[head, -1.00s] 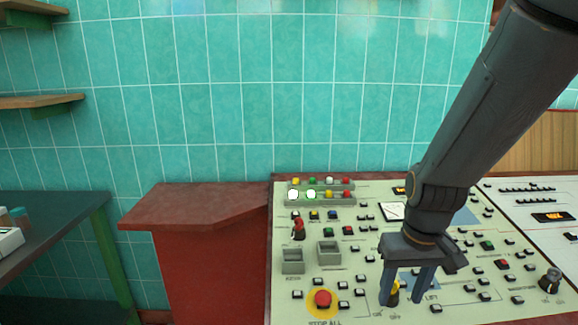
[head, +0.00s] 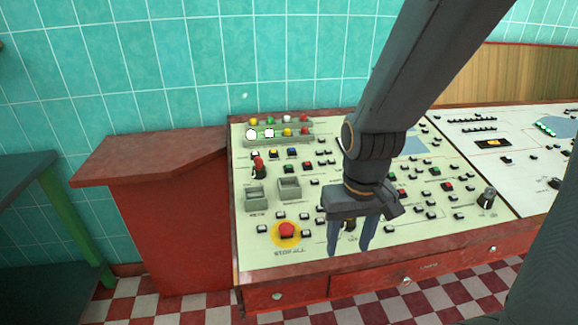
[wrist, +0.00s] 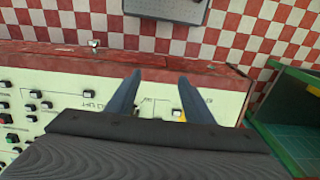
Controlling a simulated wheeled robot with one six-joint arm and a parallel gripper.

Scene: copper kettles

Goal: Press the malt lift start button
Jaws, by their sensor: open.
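The cream control panel (head: 300,255) carries many small buttons; which one is the malt lift start button I cannot tell, as the labels are too small to read firmly in the head view. A printed label (wrist: 89,99) on the panel shows in the wrist view, upside down and partly hidden, with small white-capped buttons (wrist: 36,94) beside it. My gripper (head: 350,247) is open and empty, pointing down over the panel's front part, right of the red stop button (head: 287,230). Its two fingers also show in the wrist view (wrist: 159,80). The gripper hides part of the panel.
A red-handled lever (head: 258,167) and two grey boxes (head: 289,187) stand on the panel's left. A black knob (head: 487,197) stands to the right. Red drawers (head: 365,286) run below the front edge. A red side counter (head: 150,155) and a dark table (head: 35,180) are at left.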

